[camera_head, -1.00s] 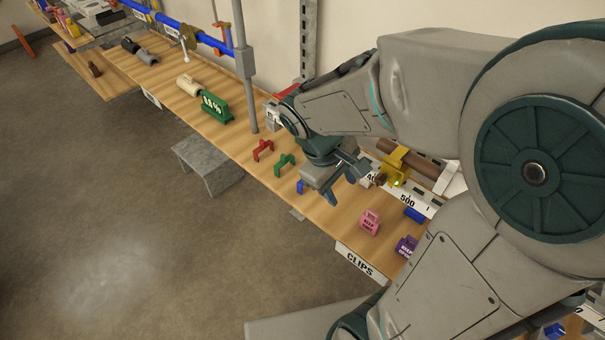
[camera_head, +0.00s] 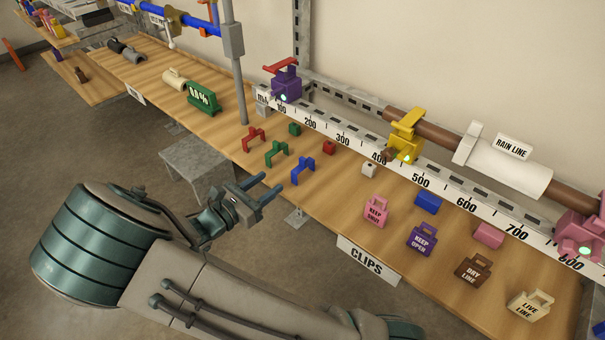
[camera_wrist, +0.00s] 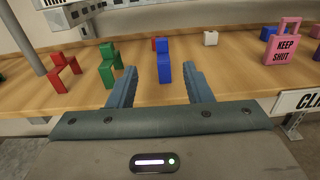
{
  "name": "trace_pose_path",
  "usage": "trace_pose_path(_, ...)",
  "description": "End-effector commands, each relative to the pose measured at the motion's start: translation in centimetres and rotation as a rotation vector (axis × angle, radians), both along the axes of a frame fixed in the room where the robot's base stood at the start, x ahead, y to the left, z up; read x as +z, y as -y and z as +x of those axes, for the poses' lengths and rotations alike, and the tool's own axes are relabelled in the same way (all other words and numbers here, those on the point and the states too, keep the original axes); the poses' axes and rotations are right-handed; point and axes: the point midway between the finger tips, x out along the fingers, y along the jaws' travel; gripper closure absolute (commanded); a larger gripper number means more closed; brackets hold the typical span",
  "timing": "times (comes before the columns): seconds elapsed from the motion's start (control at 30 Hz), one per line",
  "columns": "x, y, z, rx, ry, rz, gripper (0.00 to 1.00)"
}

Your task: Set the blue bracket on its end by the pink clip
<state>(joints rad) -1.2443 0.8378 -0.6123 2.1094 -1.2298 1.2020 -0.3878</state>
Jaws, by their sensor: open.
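The blue bracket (camera_head: 303,169) is a small arch standing on its legs on the wooden bench, near the front edge. In the wrist view the blue bracket (camera_wrist: 163,62) appears between and beyond my fingertips. The pink clip (camera_head: 376,212), lettered KEEP SHUT, stands to its right on the bench; the pink clip (camera_wrist: 284,45) is also at the wrist view's upper right. My gripper (camera_head: 271,188) is open and empty at the bench's front edge, fingers pointing toward the bracket, apparently short of it. In the wrist view my gripper (camera_wrist: 160,82) shows both fingers spread.
Green (camera_head: 276,152) and red (camera_head: 253,138) brackets stand left of the blue one. A purple clip (camera_head: 421,240) is right of the pink clip. A blue block (camera_head: 428,202) lies behind them. A white ruler rail (camera_head: 455,191) runs along the back. Bare bench lies between bracket and pink clip.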

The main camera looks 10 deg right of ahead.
Motion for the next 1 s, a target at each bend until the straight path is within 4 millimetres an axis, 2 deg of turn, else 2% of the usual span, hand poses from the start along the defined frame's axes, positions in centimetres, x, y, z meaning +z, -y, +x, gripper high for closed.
trace_pose_path(0.13,-0.2,0.5,0.9,0.019,0.0,-0.028,0.55)
trace_pose_path(0.4,-0.2,4.9,3.9,0.017,-0.001,-0.026,0.55)
trace_pose_path(0.5,-0.2,5.9,4.7,0.018,0.0,-0.024,0.55)
trace_pose_path(0.7,-0.2,7.0,5.3,0.018,0.0,-0.024,0.55)
trace_pose_path(1.0,-0.2,10.8,7.2,0.016,0.001,-0.024,0.55)
